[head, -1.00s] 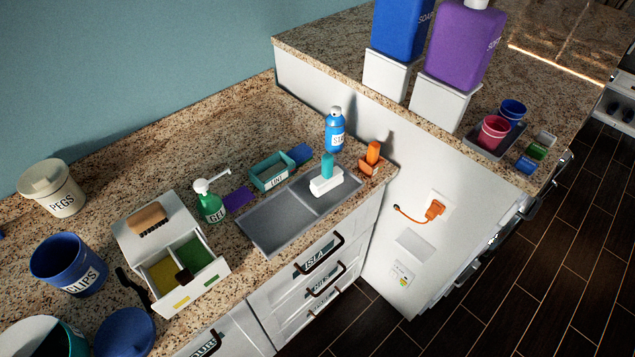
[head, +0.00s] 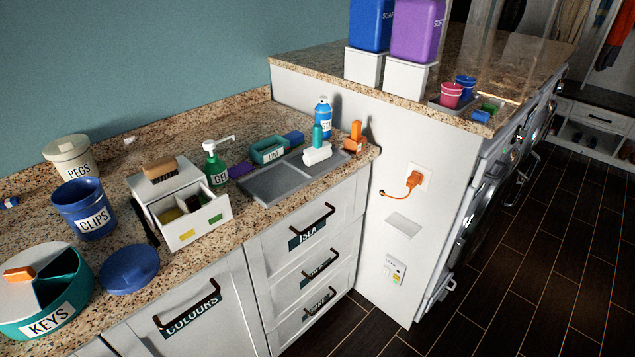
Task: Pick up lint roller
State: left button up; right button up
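A white piece with an upright teal handle (head: 317,146) stands on the right part of the grey tray (head: 270,188) on the granite counter. It looks like it may be the lint roller, but I cannot tell for sure. An orange piece with an upright grip (head: 355,138) stands just right of the tray, near the counter's end. A teal box labelled LINT (head: 268,151) sits behind the tray; its inside is hard to make out. Neither of my grippers is in view.
A blue spray bottle (head: 323,118) stands behind the tray. A green gel pump bottle (head: 215,168) and an open white drawer box (head: 182,205) are to its left. A raised white side panel (head: 400,220) closes off the right. Dark floor (head: 520,260) lies clear at right.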

aim_at(320, 149)
jog(key=z, duration=1.3)
jog(key=i, duration=1.1)
jog(key=u, duration=0.3)
